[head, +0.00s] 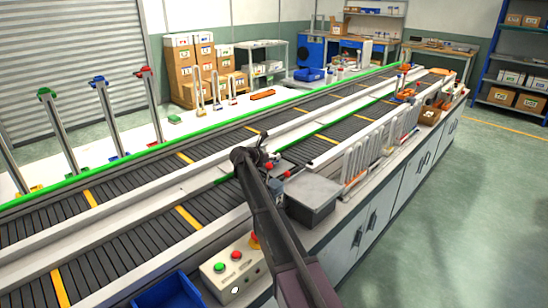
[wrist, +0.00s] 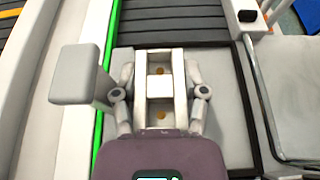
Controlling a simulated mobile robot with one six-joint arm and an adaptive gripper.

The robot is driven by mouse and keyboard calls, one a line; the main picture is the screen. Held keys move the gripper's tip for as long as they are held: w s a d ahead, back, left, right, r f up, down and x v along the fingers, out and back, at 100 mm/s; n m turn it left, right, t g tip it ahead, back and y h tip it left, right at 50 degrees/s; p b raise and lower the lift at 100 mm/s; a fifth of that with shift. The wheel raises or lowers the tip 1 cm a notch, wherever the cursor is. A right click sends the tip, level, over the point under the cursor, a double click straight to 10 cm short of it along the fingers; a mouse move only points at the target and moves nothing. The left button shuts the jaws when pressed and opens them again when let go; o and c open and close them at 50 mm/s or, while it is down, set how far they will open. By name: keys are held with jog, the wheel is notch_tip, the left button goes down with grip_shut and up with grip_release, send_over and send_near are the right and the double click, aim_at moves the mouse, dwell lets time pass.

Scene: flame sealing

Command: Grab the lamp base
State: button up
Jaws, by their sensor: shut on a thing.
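In the wrist view my gripper (wrist: 160,95) is shut on a pale piece with two small orange-gold dots, which I take for the lamp base (wrist: 160,88). It lies between the two fingers, over a dark-edged grey surface. Its lower part and what it rests on are hard to make out. In the head view my gripper (head: 268,163) is over the near side of the conveyor, and my arm and its small size hide the held piece.
Slatted conveyors (head: 130,225) run beside a green rail. A grey box (head: 312,192) stands right of my gripper; a button box (head: 233,262) and blue bin (head: 168,292) are nearer. Upright glass-like tubes (head: 365,158) stand farther right. In the wrist view, a grey block (wrist: 80,75) is left.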

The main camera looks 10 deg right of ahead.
aim_at(272, 155)
jog(key=shift+r+p, duration=4.5)
jog(key=shift+r, duration=0.2)
